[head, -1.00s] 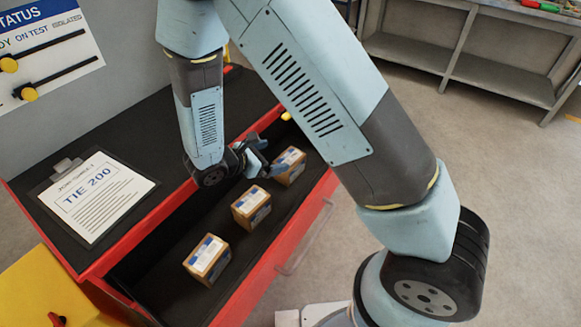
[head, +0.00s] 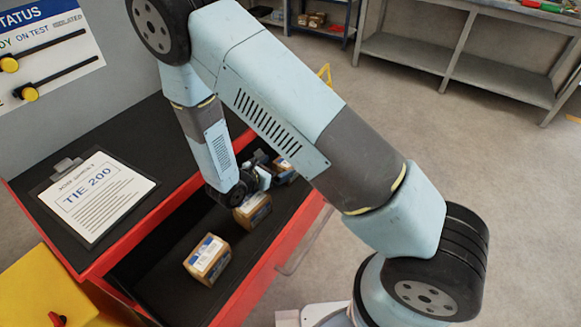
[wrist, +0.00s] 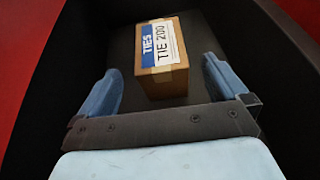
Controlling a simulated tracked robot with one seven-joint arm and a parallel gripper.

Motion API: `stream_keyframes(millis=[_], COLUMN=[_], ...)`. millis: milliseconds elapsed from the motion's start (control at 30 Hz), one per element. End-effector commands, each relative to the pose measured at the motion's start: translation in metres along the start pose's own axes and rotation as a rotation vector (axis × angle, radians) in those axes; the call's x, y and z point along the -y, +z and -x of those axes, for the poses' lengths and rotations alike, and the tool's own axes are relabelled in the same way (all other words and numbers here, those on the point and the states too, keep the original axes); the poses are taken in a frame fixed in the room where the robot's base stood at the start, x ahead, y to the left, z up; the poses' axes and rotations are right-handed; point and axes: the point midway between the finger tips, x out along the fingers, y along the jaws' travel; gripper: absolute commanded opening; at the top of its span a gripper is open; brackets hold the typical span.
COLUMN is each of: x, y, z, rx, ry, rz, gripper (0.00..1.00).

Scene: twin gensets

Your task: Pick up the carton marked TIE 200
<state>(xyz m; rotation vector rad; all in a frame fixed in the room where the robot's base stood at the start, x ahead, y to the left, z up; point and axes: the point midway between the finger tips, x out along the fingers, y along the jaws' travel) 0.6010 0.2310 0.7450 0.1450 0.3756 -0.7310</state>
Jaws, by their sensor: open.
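In the wrist view a brown carton marked TIE 200 (wrist: 160,62) stands with its white and blue TIES label up. My gripper (wrist: 161,70) is open, with one blue finger on each side of the carton's near part and gaps to both. Nothing is held. In the head view my gripper (head: 264,171) is low in the open drawer at the far carton (head: 285,165), partly hiding it. That carton's label is too small to read there.
The red-edged dark drawer (head: 172,270) also holds a middle carton (head: 259,215), partly behind my wrist, and a near carton (head: 207,260). A clipboard sheet reading TIE 200 (head: 97,195) lies on the cabinet top. Dark drawer walls stand close around my gripper.

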Motion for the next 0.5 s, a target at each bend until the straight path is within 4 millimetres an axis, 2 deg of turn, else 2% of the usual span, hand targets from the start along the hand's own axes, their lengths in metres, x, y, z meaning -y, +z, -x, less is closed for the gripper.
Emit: stream_keyframes(millis=[167,500], x=[0.0,0.001], y=[0.001,0.005], z=[-0.009,-0.051], rx=[0.001,0.001], ry=[-0.001,-0.002], rz=[-0.001,-0.001], gripper=[1.0,1.0])
